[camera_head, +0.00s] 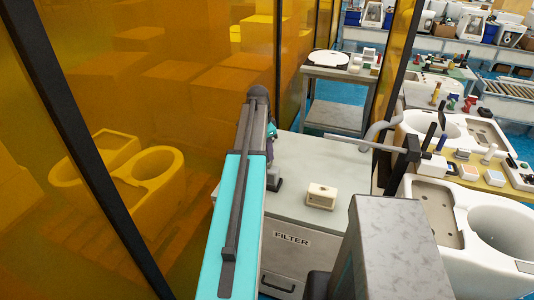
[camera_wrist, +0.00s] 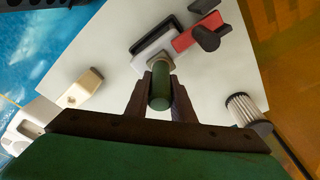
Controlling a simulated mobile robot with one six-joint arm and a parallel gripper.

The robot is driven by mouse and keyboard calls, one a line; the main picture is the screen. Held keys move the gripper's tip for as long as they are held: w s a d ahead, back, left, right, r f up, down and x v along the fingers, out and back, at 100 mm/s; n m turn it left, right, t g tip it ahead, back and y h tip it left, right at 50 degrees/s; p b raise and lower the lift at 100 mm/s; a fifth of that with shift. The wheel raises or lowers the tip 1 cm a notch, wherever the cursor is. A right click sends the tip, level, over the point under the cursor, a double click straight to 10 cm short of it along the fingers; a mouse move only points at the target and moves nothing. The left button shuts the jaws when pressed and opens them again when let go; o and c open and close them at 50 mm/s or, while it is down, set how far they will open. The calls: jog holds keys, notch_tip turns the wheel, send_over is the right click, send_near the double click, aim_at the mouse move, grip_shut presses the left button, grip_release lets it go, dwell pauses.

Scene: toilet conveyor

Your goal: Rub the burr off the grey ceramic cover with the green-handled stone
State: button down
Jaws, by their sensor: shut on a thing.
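In the wrist view my gripper (camera_wrist: 160,105) is shut on the green handle (camera_wrist: 160,84), its dark fingers on either side. A pale block, likely the stone (camera_wrist: 161,60), shows at the handle's far end, close to a slab with a grey-white face and dark edge (camera_wrist: 153,45). I cannot tell whether they touch, nor whether this slab is the grey ceramic cover. No burr can be made out. In the head view my own arm hides the gripper and the tool.
A red block with a dark part (camera_wrist: 197,36) lies beside the slab. A white pleated filter (camera_wrist: 246,108) lies at right. A cream box (camera_head: 321,195) sits on the cabinet top (camera_head: 340,165); the wrist view shows it at left (camera_wrist: 80,88). An amber screen (camera_head: 170,90) stands at left.

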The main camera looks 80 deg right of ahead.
dwell(0.4)
jog(key=shift+r+p, duration=2.2)
jog(key=shift+r, duration=1.8)
jog(key=shift+s, duration=0.1)
